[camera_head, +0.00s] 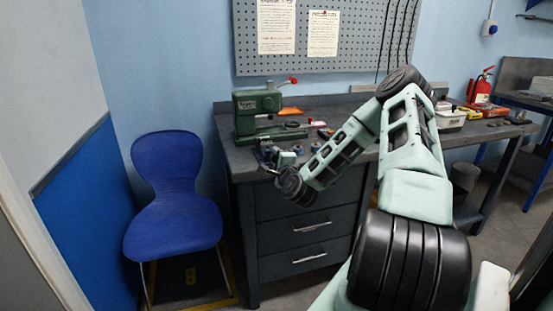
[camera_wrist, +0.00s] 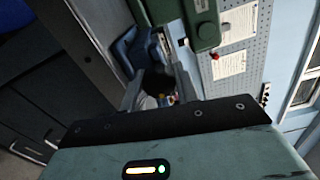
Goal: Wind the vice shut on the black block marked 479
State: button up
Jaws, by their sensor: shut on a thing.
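The blue-grey vice (camera_head: 286,158) sits at the front left corner of the bench; its blue body (camera_wrist: 127,45) shows just beyond the fingers in the wrist view. My gripper (camera_head: 268,158) is at the vice's front, low at the bench edge. In the wrist view my gripper (camera_wrist: 159,72) has its two grey fingers either side of a dark part, which looks like the vice's handle, and is shut on it. The fingers and my wrist hide most of the handle. I cannot make out the black block marked 479 or how far apart the vice jaws are.
A green machine (camera_head: 257,112) with a red knob stands behind the vice on the dark bench (camera_head: 350,112). Small parts and an orange piece (camera_head: 291,111) lie near it. A blue chair (camera_head: 174,195) stands left of the bench. Drawers (camera_head: 306,229) are below my forearm.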

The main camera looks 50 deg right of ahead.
jog(key=shift+f+m, duration=0.1)
jog(key=shift+m, duration=0.2)
jog(key=o, duration=1)
jog(key=shift+c, duration=0.2)
jog(key=p+v, duration=0.8)
jog(key=v, duration=0.9)
jog(key=shift+s+a+p, duration=0.15)
jog(key=shift+a+p, duration=0.05)
jog(key=shift+p, duration=0.15)
